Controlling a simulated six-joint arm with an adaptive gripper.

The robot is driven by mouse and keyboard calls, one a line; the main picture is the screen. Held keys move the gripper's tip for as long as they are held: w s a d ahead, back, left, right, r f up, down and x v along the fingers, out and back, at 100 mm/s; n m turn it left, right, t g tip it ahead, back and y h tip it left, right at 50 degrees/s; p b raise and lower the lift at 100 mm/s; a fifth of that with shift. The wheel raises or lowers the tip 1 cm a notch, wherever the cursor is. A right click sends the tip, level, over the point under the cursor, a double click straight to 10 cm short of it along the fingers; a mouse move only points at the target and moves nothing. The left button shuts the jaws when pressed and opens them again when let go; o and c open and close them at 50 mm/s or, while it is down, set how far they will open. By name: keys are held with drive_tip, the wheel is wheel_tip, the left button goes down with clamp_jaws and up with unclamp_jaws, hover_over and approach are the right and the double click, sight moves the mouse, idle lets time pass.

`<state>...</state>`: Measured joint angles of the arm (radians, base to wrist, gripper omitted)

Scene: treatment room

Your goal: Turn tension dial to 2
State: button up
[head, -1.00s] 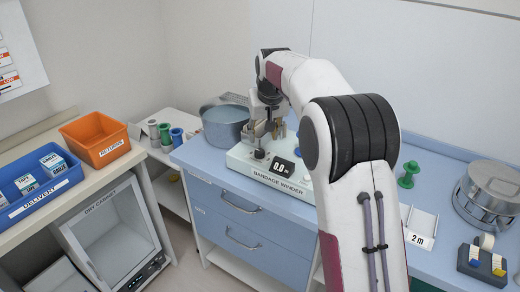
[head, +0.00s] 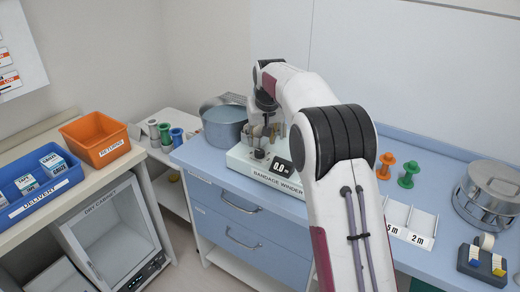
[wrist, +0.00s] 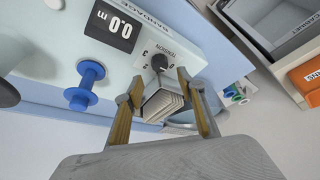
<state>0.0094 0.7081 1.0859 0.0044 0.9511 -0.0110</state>
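The white bandage winder (head: 243,163) stands on the blue counter, with its display reading 0.0. Its small dark tension dial (wrist: 159,62) shows in the wrist view between printed numbers; I cannot tell its exact setting. It also shows in the head view (head: 259,154) at the winder's front left. My gripper (wrist: 157,80) is open, its two fingers apart on either side of the dial's line of view. I cannot tell whether they touch the dial. A pale ribbed block (wrist: 164,104) shows between the fingers, partly covering the panel below the dial.
A blue spool (wrist: 88,84) is on the winder beside the display. Orange (head: 385,165) and green (head: 408,174) spools, a white divided holder (head: 408,218) and a steel drum (head: 488,190) stand to the right.

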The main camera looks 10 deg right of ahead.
sight(260, 151)
drive_tip(key=shift+x, duration=3.4)
drive_tip(key=c, duration=1.1)
